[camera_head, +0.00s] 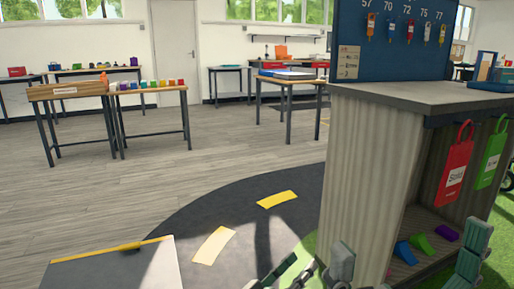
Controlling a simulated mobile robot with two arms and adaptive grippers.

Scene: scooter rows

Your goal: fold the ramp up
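The ramp looks to be the grey panel (115,270) with a yellow edge strip at the lower left of the head view. It appears to lie low and nearly flat, and its near part is cut off by the frame. The gripper's palm is mostly below the frame.
A corrugated counter (372,165) stands at the right, behind my gripper, with red and green tags hanging on it and coloured items on its shelf. Dark track with yellow dashes (277,199) curves across the floor. Work tables (150,95) stand farther back. The wooden floor between is clear.

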